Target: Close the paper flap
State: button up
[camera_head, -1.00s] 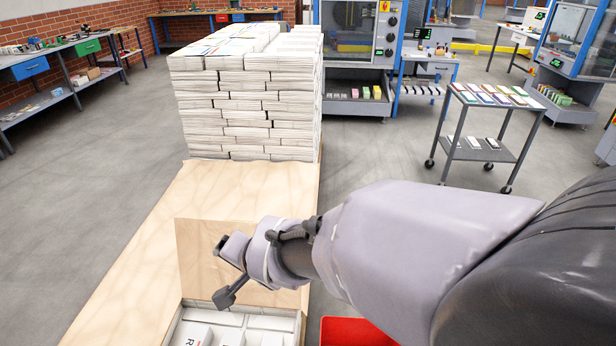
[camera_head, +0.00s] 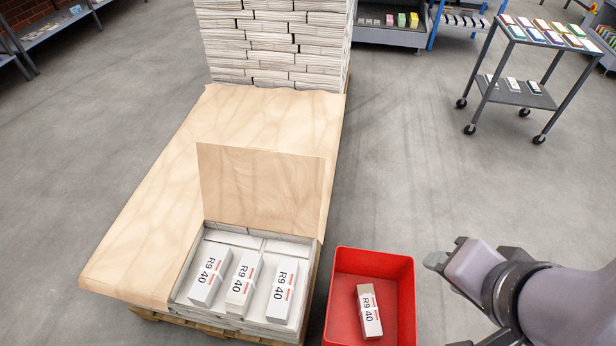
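The paper flap (camera_head: 262,190) is a light brown sheet. It stands raised along the far side of an opening in the brown paper cover (camera_head: 165,215) on the pallet. Below it, three white bundles marked "R9 40", one of them the middle bundle (camera_head: 243,285), lie on the white stacks in the opening. My gripper (camera_head: 434,262) is at the right, beyond the red bin and apart from the flap. Its fingers are small and seen from the side, so their opening is unclear.
A red bin (camera_head: 406,300) stands right of the pallet with one "R9 40" bundle (camera_head: 368,312) inside. A tall newspaper stack (camera_head: 275,45) stands at the pallet's far end. A grey cart (camera_head: 512,95) is at upper right. The floor between is clear.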

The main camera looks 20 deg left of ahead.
aim_at(267, 190)
jog(key=l+z, duration=0.3)
jog(key=l, duration=0.15)
jog(key=l+z, duration=0.35)
jog(key=i+l+z, duration=0.15)
jog(key=l+z, duration=0.15)
jog(key=l, duration=0.2)
jog(key=i+l+z, duration=0.15)
jog(key=l+z, duration=0.15)
jog(key=i+u, duration=0.5)
jog(key=i+l+u, duration=0.15)
jog(key=i+u, duration=0.3)
jog(key=i, duration=0.15)
jog(key=i+l+u, duration=0.35)
jog(key=i+u, duration=0.9)
jog(key=u, duration=0.15)
jog(key=i+l+u, duration=0.2)
jog(key=u, duration=0.25)
jog(key=i+l+u, duration=0.7)
jog(key=u, duration=0.2)
jog(key=i+l+u, duration=0.15)
jog(key=l+u, duration=0.3)
jog(key=i+l+u, duration=0.25)
jog(key=l+u, duration=0.25)
jog(key=i+l+u, duration=0.15)
jog(key=l+u, duration=0.8)
jog(key=l, duration=0.2)
jog(key=l+u, duration=0.5)
jog(key=i, duration=1.3)
